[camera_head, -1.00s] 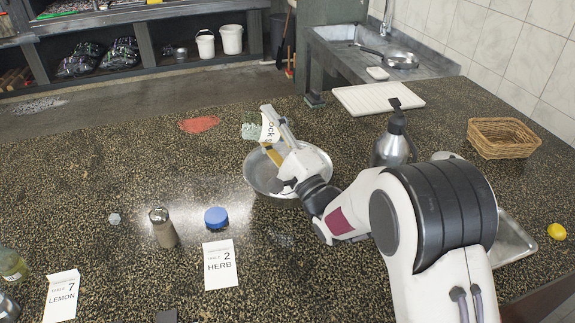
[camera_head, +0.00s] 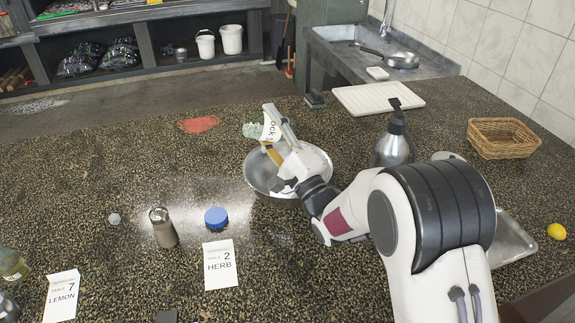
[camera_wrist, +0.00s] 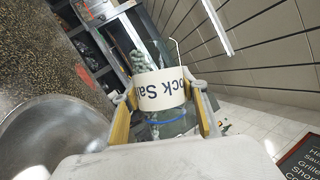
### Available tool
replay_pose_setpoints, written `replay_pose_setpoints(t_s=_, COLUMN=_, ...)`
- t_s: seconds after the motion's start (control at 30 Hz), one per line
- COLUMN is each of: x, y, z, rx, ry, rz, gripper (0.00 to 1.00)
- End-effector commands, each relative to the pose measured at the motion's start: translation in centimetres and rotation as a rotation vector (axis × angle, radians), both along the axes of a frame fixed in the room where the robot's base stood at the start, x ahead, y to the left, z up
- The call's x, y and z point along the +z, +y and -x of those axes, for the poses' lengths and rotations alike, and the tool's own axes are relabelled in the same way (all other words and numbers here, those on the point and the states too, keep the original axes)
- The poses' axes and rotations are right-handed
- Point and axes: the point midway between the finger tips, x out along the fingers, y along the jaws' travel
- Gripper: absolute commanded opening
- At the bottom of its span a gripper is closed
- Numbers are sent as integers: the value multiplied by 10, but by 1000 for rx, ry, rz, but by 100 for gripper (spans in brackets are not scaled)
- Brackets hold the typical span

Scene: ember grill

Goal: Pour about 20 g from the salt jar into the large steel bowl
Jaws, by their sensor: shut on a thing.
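The salt jar (camera_wrist: 162,90) is a clear jar with a white label reading "ock Sa…" and a blue ring. In the head view its label (camera_head: 271,127) shows tilted above the far side of the bowl. My gripper (camera_head: 272,143) is shut on the jar, one finger on each side in the wrist view (camera_wrist: 164,118). The large steel bowl (camera_head: 258,182) stands on the counter under my gripper. My wrist hides part of its inside. Its rim also shows at the left in the wrist view (camera_wrist: 55,102). I cannot tell whether salt is flowing out.
A blue lid (camera_head: 216,217), a brown shaker (camera_head: 163,228) and a HERB card (camera_head: 220,265) stand left of the bowl. A steel bottle (camera_head: 394,142) is close on its right. A white board (camera_head: 378,97) and a wicker basket (camera_head: 503,138) lie farther right. The counter's left middle is mostly clear.

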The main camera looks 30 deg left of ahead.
Motion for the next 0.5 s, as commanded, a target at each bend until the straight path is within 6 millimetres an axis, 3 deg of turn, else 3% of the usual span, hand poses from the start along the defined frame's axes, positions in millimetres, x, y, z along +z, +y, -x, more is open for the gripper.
replay_pose_setpoints(t_s=0.33, x=1, y=1, z=0, rx=-1, ry=-1, rz=0, gripper=15)
replay_pose_setpoints(t_s=0.5, x=-7, y=5, z=4, rx=-1, ry=-130, rz=127, gripper=15)
